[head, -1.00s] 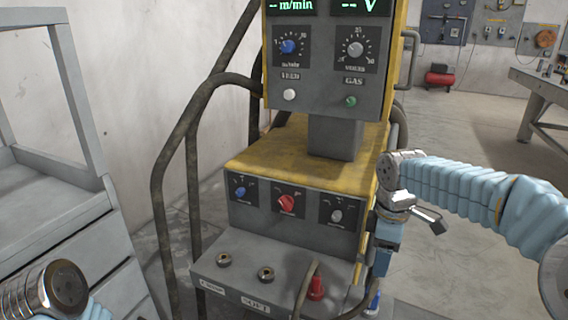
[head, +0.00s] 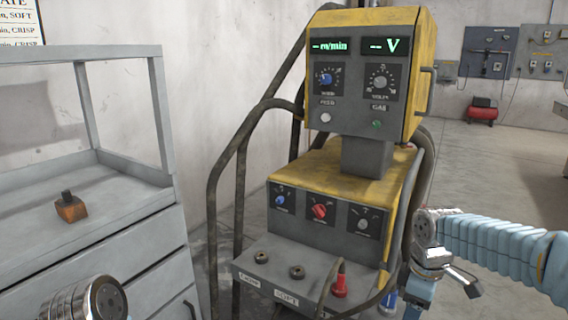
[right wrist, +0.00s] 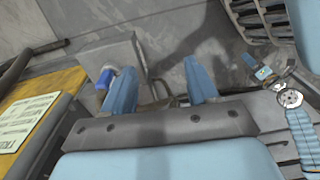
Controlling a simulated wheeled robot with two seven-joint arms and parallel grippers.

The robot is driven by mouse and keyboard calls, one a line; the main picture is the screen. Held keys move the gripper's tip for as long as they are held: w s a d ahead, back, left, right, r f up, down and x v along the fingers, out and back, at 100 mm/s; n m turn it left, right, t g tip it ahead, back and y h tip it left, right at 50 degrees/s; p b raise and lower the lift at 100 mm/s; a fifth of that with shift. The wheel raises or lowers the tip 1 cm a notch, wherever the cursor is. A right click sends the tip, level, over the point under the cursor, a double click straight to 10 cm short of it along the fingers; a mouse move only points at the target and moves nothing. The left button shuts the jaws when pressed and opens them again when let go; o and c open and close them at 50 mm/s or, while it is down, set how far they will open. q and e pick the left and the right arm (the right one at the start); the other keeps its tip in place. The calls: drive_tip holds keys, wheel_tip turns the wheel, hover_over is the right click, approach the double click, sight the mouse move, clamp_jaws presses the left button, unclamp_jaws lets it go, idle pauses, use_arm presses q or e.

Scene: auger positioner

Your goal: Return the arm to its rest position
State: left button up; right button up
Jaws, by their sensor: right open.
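My right arm (head: 490,245) comes in from the right in the head view, its wrist bent down beside the welding machine's right side. In the right wrist view my right gripper (right wrist: 160,85) shows two blue fingers spread apart with nothing between them. In the head view its fingertips are below the picture's edge. Of my left arm only a silver joint (head: 98,300) shows at the bottom left; its gripper is out of view. The welding machine (head: 345,165) is yellow and grey, with lit displays and knobs, and stands upright in the middle.
A grey drawer cabinet (head: 140,245) stands at the left, with a small orange-brown block (head: 70,208) on top. Hoses (head: 225,180) loop along the machine's left side. A blue cylinder (right wrist: 105,78) is near the left finger. Open floor (head: 500,160) lies behind my right arm.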

drive_tip(key=s+a+f+m+y+p, duration=0.15)
drive_tip(key=a+f, duration=0.35)
drive_tip(key=f, duration=0.6)
drive_tip(key=a+f+m+y+b, duration=0.1)
drive_tip(key=a+f+m, duration=0.25)
drive_tip(key=f, duration=0.65)
drive_tip(key=s+a+f+m, duration=0.3)
drive_tip(key=s+f+m, duration=0.1)
drive_tip(key=s+f, duration=0.2)
drive_tip(key=s+a+f+m+y+p, duration=0.1)
drive_tip(key=s+a+f+m, duration=0.2)
drive_tip(key=s+f, duration=0.4)
drive_tip(key=shift+s+a+f+m+t, duration=0.3)
drive_tip(key=shift+s+m+t, duration=0.1)
drive_tip(key=shift+s+m, duration=0.15)
